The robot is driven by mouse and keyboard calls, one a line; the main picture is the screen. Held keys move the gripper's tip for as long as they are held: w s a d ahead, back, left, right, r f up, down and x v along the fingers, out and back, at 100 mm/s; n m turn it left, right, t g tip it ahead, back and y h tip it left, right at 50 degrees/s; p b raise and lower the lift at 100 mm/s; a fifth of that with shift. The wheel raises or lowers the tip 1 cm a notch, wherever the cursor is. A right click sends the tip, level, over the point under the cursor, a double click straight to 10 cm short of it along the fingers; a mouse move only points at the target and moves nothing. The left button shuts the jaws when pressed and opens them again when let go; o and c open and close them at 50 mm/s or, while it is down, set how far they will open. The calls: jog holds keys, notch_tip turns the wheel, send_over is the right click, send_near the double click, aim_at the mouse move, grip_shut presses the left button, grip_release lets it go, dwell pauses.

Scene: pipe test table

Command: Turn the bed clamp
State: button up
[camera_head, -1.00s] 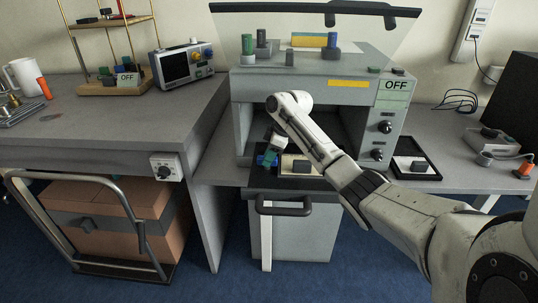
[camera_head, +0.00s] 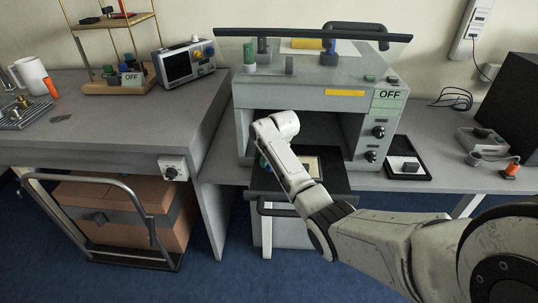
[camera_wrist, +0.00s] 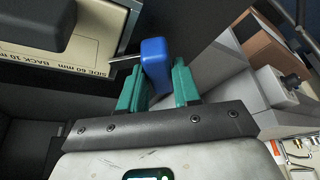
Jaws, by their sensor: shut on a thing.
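In the wrist view the bed clamp (camera_wrist: 155,58) is a blue lever on a thin metal rod, beside a pale plate (camera_wrist: 75,60) marked "SIDE 60 mm BACK 10 mm". My gripper (camera_wrist: 157,82) has its two green fingers shut on the blue lever, one on each side. In the head view my gripper (camera_head: 265,163) is at the left of the dark bed (camera_head: 338,184), in front of the grey machine's opening. My arm hides most of the gripper and the clamp there.
The grey machine (camera_head: 345,118) has a sign reading OFF and a clear hood with a dark edge (camera_head: 290,39). A black tray (camera_head: 428,170) lies to its right. A side table (camera_head: 120,140) stands left, with a cart (camera_head: 125,258) holding a box below.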

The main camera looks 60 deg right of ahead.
jog(key=m+g+h, duration=0.1)
jog(key=m, duration=0.2)
jog(key=shift+w+a+m+p, duration=0.1)
jog(key=shift+a+m+p, duration=0.05)
jog(key=shift+m+p, duration=0.25)
jog(key=shift+m+g+h, duration=0.4)
jog(key=shift+m+g, duration=0.1)
jog(key=shift+m, duration=1.3)
jog(key=o, duration=1)
jog(key=shift+w, duration=0.1)
jog(key=shift+c, duration=0.2)
jog(key=shift+r, duration=0.15)
jog(key=v, duration=1)
jog(key=shift+a+r, duration=0.2)
